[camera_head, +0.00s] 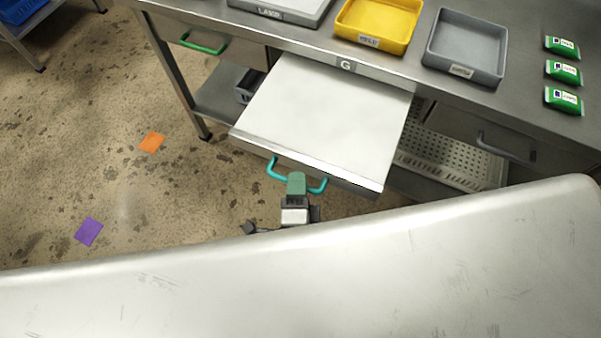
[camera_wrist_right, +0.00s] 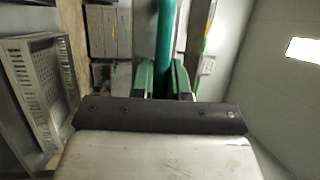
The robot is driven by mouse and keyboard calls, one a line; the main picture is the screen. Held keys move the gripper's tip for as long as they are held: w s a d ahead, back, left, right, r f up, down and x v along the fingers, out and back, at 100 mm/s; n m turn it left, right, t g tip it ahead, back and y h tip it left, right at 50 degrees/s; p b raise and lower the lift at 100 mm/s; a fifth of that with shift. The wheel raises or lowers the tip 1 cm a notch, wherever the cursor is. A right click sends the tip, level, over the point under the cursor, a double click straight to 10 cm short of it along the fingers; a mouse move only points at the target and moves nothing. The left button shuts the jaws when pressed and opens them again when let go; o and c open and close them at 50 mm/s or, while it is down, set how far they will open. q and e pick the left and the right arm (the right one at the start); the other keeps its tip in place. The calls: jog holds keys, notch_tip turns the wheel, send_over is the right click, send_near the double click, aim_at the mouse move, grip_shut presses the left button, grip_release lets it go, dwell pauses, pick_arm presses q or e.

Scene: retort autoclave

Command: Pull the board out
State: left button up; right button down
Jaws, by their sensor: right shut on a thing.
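The board (camera_head: 325,115) is a flat white panel that sticks out from under the steel worktop, below the label G. A teal bow handle (camera_head: 277,170) is on its front edge. My right gripper (camera_head: 297,183) is shut on the middle of this handle. In the right wrist view the teal handle (camera_wrist_right: 166,40) runs between the green fingers of my right gripper (camera_wrist_right: 165,78). My left gripper is not in view.
The worktop (camera_head: 300,45) carries a yellow tray (camera_head: 348,25), a grey tray (camera_head: 430,55) and green packets (camera_head: 563,100). A drawer with a green handle (camera_head: 203,47) is left of the board, one with a dark handle (camera_head: 505,148) right. Orange (camera_head: 152,142) and purple (camera_head: 88,232) patches mark the floor.

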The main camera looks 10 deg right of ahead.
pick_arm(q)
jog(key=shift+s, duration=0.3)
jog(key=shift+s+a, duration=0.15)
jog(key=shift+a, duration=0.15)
pick_arm(e)
jog(key=c, duration=1.1)
grip_release()
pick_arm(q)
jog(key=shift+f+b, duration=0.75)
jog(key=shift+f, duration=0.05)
pick_arm(e)
jog(key=v, duration=0.7)
jog(key=shift+s, duration=0.3)
